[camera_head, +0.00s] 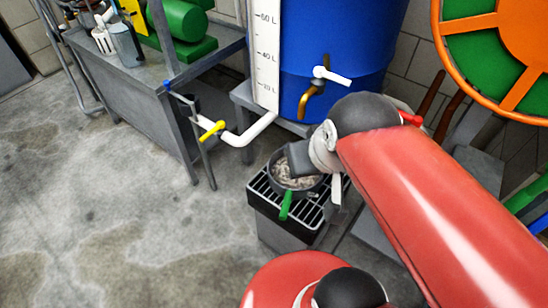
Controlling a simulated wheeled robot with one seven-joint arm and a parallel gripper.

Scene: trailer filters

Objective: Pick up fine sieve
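A round dark sieve (277,170) with a green handle (286,205) sits on a black slatted grate (262,195) below the blue tank. Pale, lumpy material shows inside it. I cannot tell from its mesh whether it is the fine sieve. My gripper (303,160) is at the sieve's upper right side, over or beside its rim, and hides part of it. The fingertips are not clear, so I cannot tell whether they touch the sieve or how far apart they are.
The blue tank (345,45) with a white-handled tap (328,76) stands just behind the grate. A white pipe with a yellow valve handle (212,130) juts out left of it. A grey bench (150,75) is at upper left. The concrete floor at left is clear.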

